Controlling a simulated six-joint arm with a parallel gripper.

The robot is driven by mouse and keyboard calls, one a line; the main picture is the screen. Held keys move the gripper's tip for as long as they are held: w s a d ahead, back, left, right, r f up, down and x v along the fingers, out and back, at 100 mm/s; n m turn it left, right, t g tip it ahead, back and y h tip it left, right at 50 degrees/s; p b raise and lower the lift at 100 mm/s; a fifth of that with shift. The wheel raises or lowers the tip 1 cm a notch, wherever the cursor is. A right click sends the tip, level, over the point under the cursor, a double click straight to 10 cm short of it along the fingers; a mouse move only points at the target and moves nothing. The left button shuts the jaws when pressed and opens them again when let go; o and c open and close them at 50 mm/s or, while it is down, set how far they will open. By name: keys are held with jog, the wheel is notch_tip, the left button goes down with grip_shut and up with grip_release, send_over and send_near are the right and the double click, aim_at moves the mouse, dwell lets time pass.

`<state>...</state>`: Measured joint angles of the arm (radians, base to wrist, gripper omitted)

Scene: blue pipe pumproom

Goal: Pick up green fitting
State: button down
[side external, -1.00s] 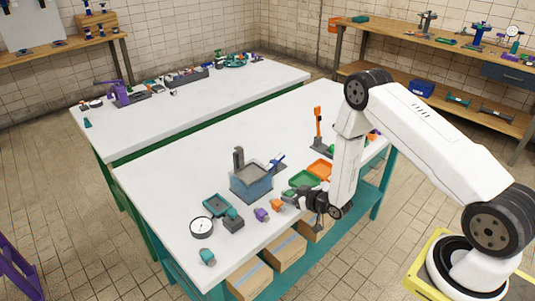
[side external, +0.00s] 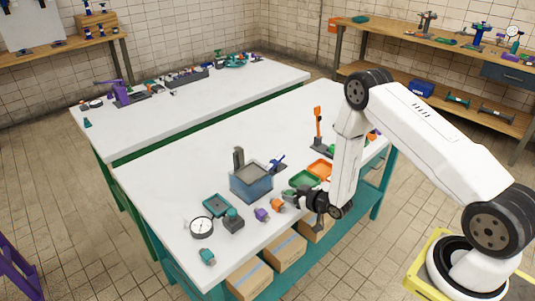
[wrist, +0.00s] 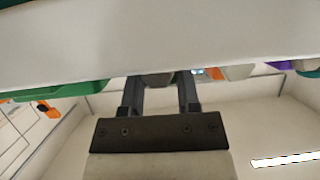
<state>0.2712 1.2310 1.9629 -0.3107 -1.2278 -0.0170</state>
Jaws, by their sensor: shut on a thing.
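My gripper (side external: 298,199) is low over the front part of the white workbench, beside the green tray (side external: 304,179). In the wrist view my gripper (wrist: 159,85) has its fingers on either side of a dull grey-green thing (wrist: 158,79) and is shut on it. Only a small part of that thing shows, so I cannot tell for sure that it is the green fitting. A teal-green fitting (side external: 208,257) lies at the bench's front left corner, apart from my gripper. Another teal piece (side external: 233,214) stands on a dark block.
Near my gripper are an orange fitting (side external: 277,204), a purple fitting (side external: 261,214), an orange tray (side external: 320,169) and a blue-grey bin (side external: 251,183). A round gauge (side external: 201,227) lies to the left. The back left of this bench is clear.

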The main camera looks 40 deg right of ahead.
aim_at(292, 194)
jog(key=shift+r, duration=0.15)
jog(key=shift+r, duration=4.8)
jog(key=shift+r, duration=0.1)
